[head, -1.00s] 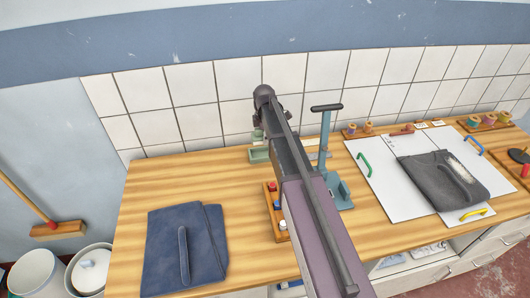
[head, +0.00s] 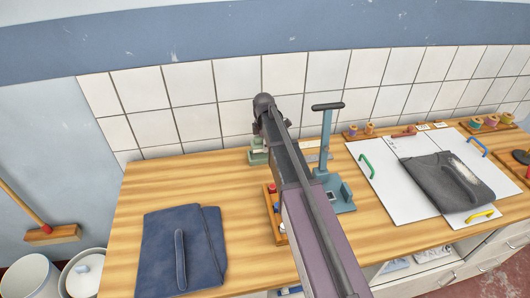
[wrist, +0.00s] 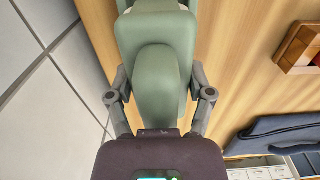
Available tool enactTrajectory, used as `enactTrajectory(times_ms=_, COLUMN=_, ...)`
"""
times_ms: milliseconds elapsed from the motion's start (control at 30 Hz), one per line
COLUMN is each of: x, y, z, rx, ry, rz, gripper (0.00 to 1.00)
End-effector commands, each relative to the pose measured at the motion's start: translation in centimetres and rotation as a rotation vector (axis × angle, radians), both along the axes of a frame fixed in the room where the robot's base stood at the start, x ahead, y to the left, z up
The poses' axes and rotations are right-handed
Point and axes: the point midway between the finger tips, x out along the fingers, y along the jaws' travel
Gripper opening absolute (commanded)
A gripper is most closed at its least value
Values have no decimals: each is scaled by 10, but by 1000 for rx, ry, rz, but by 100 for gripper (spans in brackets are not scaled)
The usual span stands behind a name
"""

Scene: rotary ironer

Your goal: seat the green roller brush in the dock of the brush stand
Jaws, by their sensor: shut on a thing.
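In the wrist view my gripper (wrist: 160,132) is shut on the green roller brush (wrist: 158,80). One finger is on each side of its rounded green end, and the wider green body reaches past the top edge. In the head view my arm hides the gripper. A small green piece (head: 258,157) shows just left of the arm near the wall; I cannot tell if it is the brush. A blue-grey stand (head: 326,140) with a dark T-shaped top stands right of the arm.
A folded navy garment (head: 160,250) lies on the wooden counter (head: 145,190) at left. A wooden tray (head: 271,205) with small items is partly behind my arm. White boards with a dark garment (head: 432,182) lie at right. The tiled wall (head: 190,95) closes the back.

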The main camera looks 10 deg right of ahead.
Motion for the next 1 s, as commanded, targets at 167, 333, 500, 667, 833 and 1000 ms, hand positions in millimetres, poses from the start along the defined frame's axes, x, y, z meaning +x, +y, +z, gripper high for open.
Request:
enactTrajectory(times_ms=167, x=0, y=0, z=-21, rx=0, ry=0, rz=0, gripper=30)
enactTrajectory(times_ms=333, x=0, y=0, z=-27, rx=0, ry=0, rz=1, gripper=30)
enactTrajectory(times_ms=500, x=0, y=0, z=-27, rx=0, ry=0, rz=1, gripper=30)
enactTrajectory(times_ms=667, x=0, y=1, z=-26, rx=0, ry=0, rz=1, gripper=30)
enactTrajectory(times_ms=833, x=0, y=1, z=-30, rx=0, ry=0, rz=1, gripper=30)
enactTrajectory(times_ms=1000, x=0, y=1, z=-34, rx=0, ry=0, rz=1, gripper=30)
